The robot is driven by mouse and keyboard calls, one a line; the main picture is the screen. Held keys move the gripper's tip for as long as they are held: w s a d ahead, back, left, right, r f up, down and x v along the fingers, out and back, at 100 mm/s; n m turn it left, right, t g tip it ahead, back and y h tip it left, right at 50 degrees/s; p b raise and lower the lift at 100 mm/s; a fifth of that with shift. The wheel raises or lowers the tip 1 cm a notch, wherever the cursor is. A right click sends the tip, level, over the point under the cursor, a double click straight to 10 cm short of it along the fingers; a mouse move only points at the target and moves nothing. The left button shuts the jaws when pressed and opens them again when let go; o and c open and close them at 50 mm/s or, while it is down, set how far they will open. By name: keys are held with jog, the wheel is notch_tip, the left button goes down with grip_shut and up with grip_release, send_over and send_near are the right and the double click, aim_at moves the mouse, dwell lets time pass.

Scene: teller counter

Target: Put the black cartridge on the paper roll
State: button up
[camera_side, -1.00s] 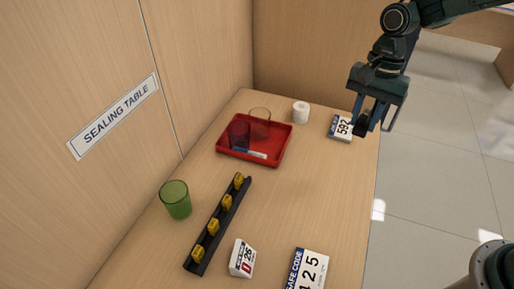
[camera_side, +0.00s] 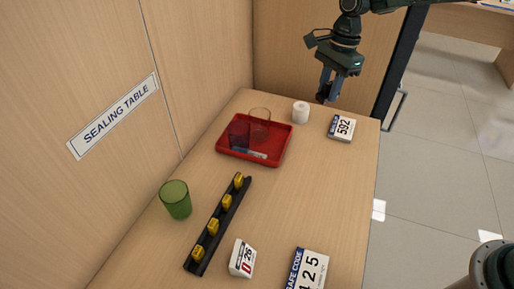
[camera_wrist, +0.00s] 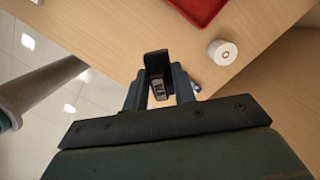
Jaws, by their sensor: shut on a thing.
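The black cartridge (camera_wrist: 157,66) is between the fingers of my gripper (camera_wrist: 160,88) in the wrist view, with a small pale label on its near face. In the side view my gripper (camera_side: 326,94) is shut on the cartridge, pointing down, above the far end of the table and to the right of the paper roll. The white paper roll (camera_side: 301,112) stands upright near the table's far edge, behind the red tray. It also shows in the wrist view (camera_wrist: 222,52), right of the gripper, its round top with a centre hole facing up and bare.
A red tray (camera_side: 225,147) holds glasses and a pen-like item. A number card reading 592 (camera_side: 342,128) lies right of the roll. A green cup (camera_side: 175,199), a black rail with yellow pieces (camera_side: 219,222), a date block (camera_side: 242,258) and a safe-code card (camera_side: 307,271) are nearer.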

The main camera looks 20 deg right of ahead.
aim_at(300, 106)
jog(key=w+d+f+m, duration=0.1)
jog(key=w+f+m, duration=0.1)
jog(key=w+m, duration=0.3)
jog(key=w+d+f+m+t, duration=0.1)
jog(key=w+m, duration=0.4)
jog(key=w, duration=0.5)
notch_tip(300, 106, down, 2)
jog(key=shift+d+f, duration=0.2)
jog(key=shift+d, duration=0.25)
jog(key=shift+f, duration=2)
jog(key=shift+f, duration=0.1)
jog(key=shift+f, duration=1.85)
jog(key=shift+f, duration=0.15)
